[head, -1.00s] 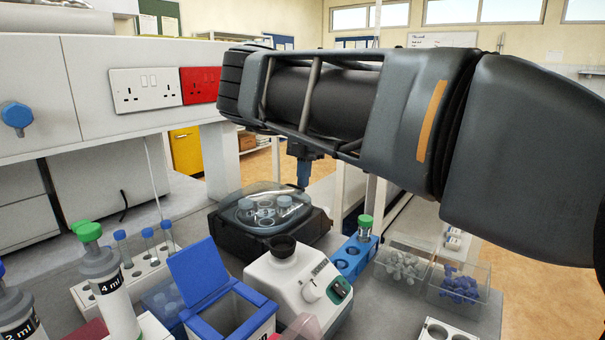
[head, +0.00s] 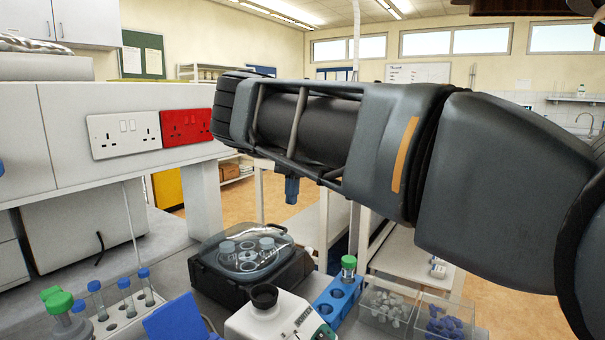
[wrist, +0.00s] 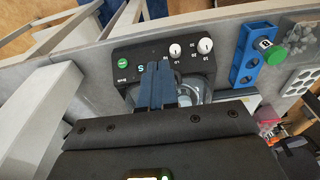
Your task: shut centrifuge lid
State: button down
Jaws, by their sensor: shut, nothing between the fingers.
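The centrifuge (head: 210,267) is a dark box on the bench, with a rotor and several tubes inside. Its clear lid (head: 270,235) appears lowered over the rotor, lying roughly flat; I cannot tell whether it is latched. In the wrist view the centrifuge's control panel (wrist: 124,62), with a green button and two white knobs, lies beyond my fingers. My gripper (head: 291,200) is shut and empty, above the far right of the centrifuge and apart from it. Its blue fingers (wrist: 157,68) cover part of the centrifuge in the wrist view.
A white device with a black cup (head: 264,296) stands in front of the centrifuge. A blue rack (head: 324,308) with a green-capped tube is to its right, beside clear bins (head: 396,320). A tube rack (head: 112,327) stands at front left.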

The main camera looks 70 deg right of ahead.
jog(key=s+d+r, duration=0.1)
jog(key=d+r, duration=0.3)
jog(key=d, duration=0.1)
jog(key=shift+s+d+r+b, duration=0.2)
jog(key=shift+s+d+b, duration=0.1)
jog(key=shift+b, duration=0.1)
